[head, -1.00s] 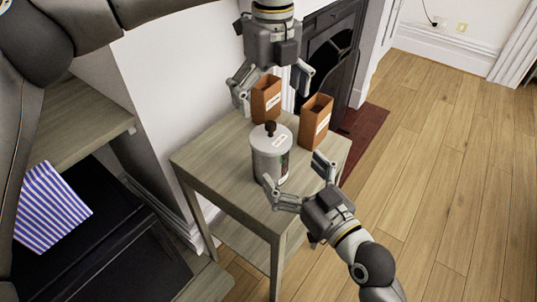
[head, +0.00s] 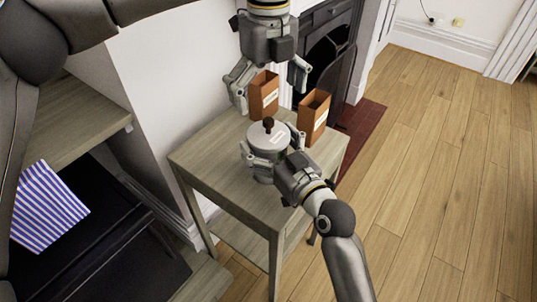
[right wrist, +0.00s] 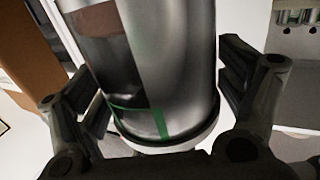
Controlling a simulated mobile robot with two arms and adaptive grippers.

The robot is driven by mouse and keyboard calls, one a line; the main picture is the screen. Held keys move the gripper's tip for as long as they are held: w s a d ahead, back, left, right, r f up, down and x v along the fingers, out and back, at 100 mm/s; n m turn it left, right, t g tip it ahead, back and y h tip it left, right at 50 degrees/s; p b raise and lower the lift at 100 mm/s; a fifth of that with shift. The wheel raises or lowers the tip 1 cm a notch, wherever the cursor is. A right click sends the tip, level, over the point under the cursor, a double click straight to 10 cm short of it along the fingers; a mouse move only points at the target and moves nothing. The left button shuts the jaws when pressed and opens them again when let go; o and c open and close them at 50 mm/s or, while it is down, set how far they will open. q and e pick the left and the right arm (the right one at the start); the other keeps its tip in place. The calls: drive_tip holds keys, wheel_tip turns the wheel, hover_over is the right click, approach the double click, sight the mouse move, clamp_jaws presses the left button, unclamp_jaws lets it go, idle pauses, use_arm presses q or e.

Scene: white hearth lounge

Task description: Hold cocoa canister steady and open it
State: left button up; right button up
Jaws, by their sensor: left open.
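The cocoa canister (head: 265,172) is a grey cylinder with a pale lid (head: 269,137) and a dark brown knob, standing upright and shut on a small wooden table (head: 208,163). My right gripper (head: 275,150) reaches in from the front with one finger on each side of the canister body. Its spread looks about as wide as before, and I cannot tell whether the fingers touch. In the right wrist view the canister (right wrist: 170,70), with a green-edged label, stands between the fingers. My left gripper (head: 270,92) is open and empty, above and behind the canister.
Two open orange-brown boxes (head: 264,95) (head: 314,118) stand behind the canister, close to my left gripper. A dark fireplace (head: 325,65) is beyond the table. A blue-striped cloth (head: 48,207) lies at the left. The table's front left is bare.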

drive_tip(key=c, duration=1.2)
use_arm(q)
drive_tip(key=shift+c, duration=1)
drive_tip(key=shift+s+d+f, duration=0.15)
drive_tip(key=shift+f, duration=0.1)
drive_tip(key=shift+c, duration=1.1)
drive_tip(key=s+d+f+g+h, duration=0.1)
drive_tip(key=h, duration=0.1)
drive_tip(key=s+d+f+g+h, duration=0.1)
drive_tip(key=s+d+h, duration=0.1)
drive_tip(key=s+d+f+g+h, duration=0.1)
drive_tip(key=s+d+h, duration=0.1)
drive_tip(key=shift+s+d+f+m, duration=0.15)
drive_tip(key=shift+f+m, duration=0.05)
drive_tip(key=shift+m, duration=0.1)
drive_tip(key=c, duration=0.8)
wheel_tip(320, 180, up, 6)
drive_tip(key=s+a+n+t+h, duration=0.2)
drive_tip(key=n+h, duration=0.5)
drive_tip(key=h, duration=0.6)
drive_tip(key=n+t+y, duration=0.6)
drive_tip(key=n+t, duration=0.7)
drive_tip(key=n, duration=0.1)
approach(264, 123)
drive_tip(key=shift+x, duration=5.65)
drive_tip(key=shift+c, duration=0.3)
